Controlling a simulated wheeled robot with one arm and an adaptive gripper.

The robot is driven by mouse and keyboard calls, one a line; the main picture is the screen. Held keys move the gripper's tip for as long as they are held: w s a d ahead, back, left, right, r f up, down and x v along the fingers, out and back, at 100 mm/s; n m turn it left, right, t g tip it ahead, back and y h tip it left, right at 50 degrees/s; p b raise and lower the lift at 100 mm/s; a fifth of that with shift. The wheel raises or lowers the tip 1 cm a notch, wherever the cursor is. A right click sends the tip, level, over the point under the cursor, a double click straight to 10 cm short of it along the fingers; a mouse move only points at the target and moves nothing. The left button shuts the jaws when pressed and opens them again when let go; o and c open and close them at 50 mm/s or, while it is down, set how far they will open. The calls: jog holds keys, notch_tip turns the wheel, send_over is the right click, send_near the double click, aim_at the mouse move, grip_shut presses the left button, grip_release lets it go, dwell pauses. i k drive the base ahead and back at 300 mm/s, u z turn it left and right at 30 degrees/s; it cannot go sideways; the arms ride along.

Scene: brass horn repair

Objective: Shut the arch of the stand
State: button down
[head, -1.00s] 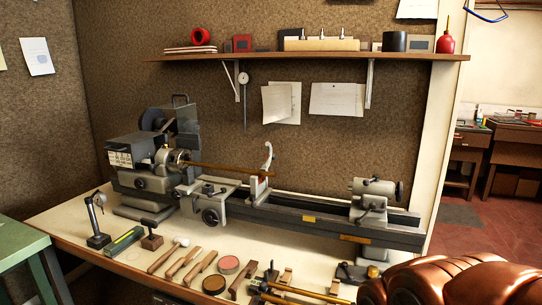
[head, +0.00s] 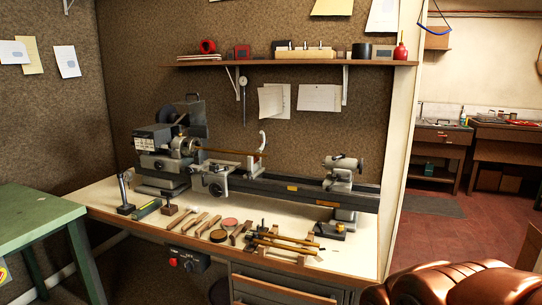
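The stand (head: 250,166) is a small pale grey rest on the lathe bed, right of the carriage. Its pale arch (head: 262,140) is swung up and stands open, roughly upright with a curved top. A thin brass tube (head: 225,151) runs from the lathe chuck (head: 187,147) to the stand and seems to lie in it. I cannot tell fine contact at this size.
The lathe bed (head: 300,188) spans the bench, with a tailstock (head: 341,172) at its right. Hand tools, tins and brass rods lie along the bench front (head: 140,214). A green table (head: 30,222) stands left, a shelf (head: 290,65) hangs above. Red floor (head: 440,235) is open right.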

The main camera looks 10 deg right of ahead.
aim_at(263, 142)
jog(key=z, duration=1.65)
jog(key=i, duration=4.15)
jog(key=u, duration=4.65)
